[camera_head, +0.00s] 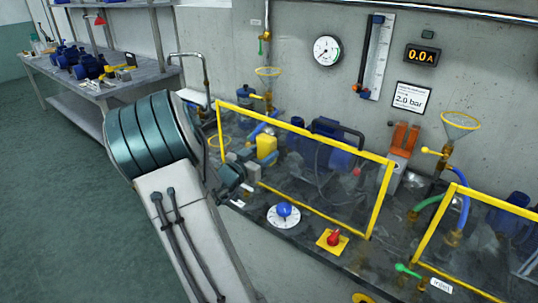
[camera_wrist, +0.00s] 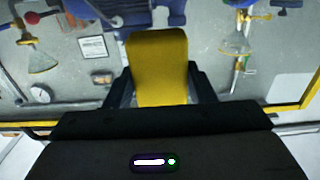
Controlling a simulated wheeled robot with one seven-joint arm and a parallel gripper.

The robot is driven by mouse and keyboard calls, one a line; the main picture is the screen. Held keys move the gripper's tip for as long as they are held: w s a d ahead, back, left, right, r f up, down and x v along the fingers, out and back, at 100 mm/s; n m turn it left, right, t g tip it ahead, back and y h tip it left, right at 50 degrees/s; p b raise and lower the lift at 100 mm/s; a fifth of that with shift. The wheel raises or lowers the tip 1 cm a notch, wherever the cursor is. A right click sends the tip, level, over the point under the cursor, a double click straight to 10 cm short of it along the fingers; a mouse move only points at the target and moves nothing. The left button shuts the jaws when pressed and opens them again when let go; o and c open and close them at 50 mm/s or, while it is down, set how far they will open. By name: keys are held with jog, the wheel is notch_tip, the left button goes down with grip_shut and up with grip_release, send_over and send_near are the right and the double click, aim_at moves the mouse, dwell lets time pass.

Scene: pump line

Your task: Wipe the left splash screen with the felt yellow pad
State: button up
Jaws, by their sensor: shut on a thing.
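The felt yellow pad (camera_head: 266,147) is held at the end of my gripper (camera_head: 250,158). It also shows in the wrist view (camera_wrist: 157,62), upright between the two dark fingers, which are shut on it. The left splash screen (camera_head: 376,212) is a clear pane in a yellow frame, standing along the bench front. In the head view the pad and fingers overlap the left part of this pane. I cannot tell whether the pad touches it. My arm hides the lower left corner of the frame.
A second yellow-framed screen (camera_head: 424,238) stands at the right. A blue-knobbed dial (camera_head: 284,212) and a red switch on a yellow plate (camera_head: 333,238) sit before the left screen. Pumps and hoses lie behind it. A side table (camera_head: 125,90) with blue parts stands at the back left.

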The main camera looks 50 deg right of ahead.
jog(key=shift+w, duration=0.2)
jog(key=a+p, duration=0.1)
jog(key=a, duration=0.5)
jog(key=shift+s, duration=0.3)
jog(key=shift+a, duration=0.1)
jog(key=shift+s+a+p, duration=0.1)
jog(key=shift+a+p, duration=0.4)
jog(key=shift+a, duration=0.9)
